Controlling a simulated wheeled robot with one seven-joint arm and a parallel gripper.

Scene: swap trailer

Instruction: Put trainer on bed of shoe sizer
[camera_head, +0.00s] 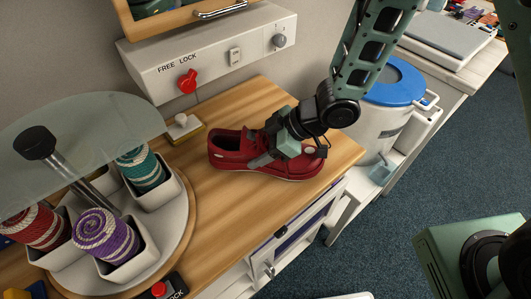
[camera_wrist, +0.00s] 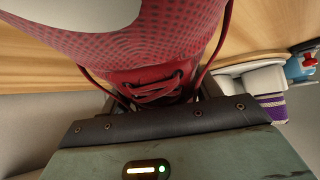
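The trainer (camera_head: 240,151) is a red low shoe with a pale sole on the wooden counter. It also fills the upper part of the wrist view (camera_wrist: 140,50), with its laces close to the gripper. My gripper (camera_head: 284,150) is down at the shoe, over its laced middle. One finger lies along the shoe's near side. The other finger is hidden, so I cannot tell whether the gripper is closed on the shoe. I cannot pick out the shoe sizer for certain in either view.
A round carousel (camera_head: 178,243) with white cups of coloured twine and a glass top stands at left. A wall panel (camera_head: 150,72) with a red knob is behind. A blue-lidded bin (camera_head: 392,84) stands right of the counter. A flat grey-topped device (camera_head: 450,36) sits on the far right bench.

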